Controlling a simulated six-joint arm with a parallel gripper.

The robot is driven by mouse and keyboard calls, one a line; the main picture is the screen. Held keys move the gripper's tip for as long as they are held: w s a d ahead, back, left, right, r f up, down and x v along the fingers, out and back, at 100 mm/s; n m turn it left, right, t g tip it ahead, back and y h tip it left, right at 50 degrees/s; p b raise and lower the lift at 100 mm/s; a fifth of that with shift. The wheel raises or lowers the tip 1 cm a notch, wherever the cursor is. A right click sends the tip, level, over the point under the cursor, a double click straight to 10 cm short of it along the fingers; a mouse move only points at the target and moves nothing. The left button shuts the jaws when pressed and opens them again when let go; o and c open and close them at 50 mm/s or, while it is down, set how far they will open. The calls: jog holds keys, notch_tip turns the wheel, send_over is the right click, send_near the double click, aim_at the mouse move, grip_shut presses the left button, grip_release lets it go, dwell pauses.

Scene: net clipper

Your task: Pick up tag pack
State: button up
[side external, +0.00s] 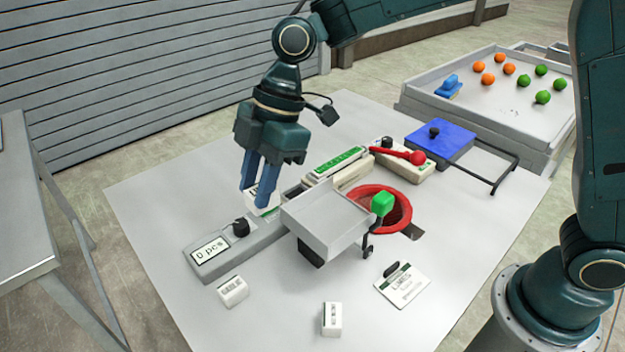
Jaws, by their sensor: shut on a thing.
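My gripper (257,194) points down at the left of the machine, with its two blue fingers shut on a small white tag pack (262,207). The fingers partly cover this pack. It is just above or against the grey base near the black knob; I cannot tell whether it touches. Two similar white packs with printed labels are on the white table: one (233,291) in front of the counter display, one (331,320) nearer the front edge.
The grey counter base (208,258) has a display reading "0 pcs" and a black knob (241,227). A grey tray (325,222), red ring (398,205), red-handled lever (400,153), blue block (440,140) and label card (403,285) lie to the right. The front table (277,315) has free room.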

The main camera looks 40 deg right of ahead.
aim_at(246, 190)
jog(key=shift+r, duration=1.5)
jog(key=shift+w+d+r, duration=0.2)
jog(key=shift+w+d, duration=0.15)
jog(key=shift+w, duration=0.15)
jog(key=w+d+r, duration=0.1)
jog(key=w+d, duration=0.3)
jog(key=d, duration=0.3)
jog(key=w+d+r, duration=0.2)
jog(key=w+d, duration=0.2)
jog(key=d, duration=0.2)
jog(key=shift+w+d+r, duration=0.25)
jog(key=shift+w+d, duration=0.1)
notch_tip(246, 190, down, 20)
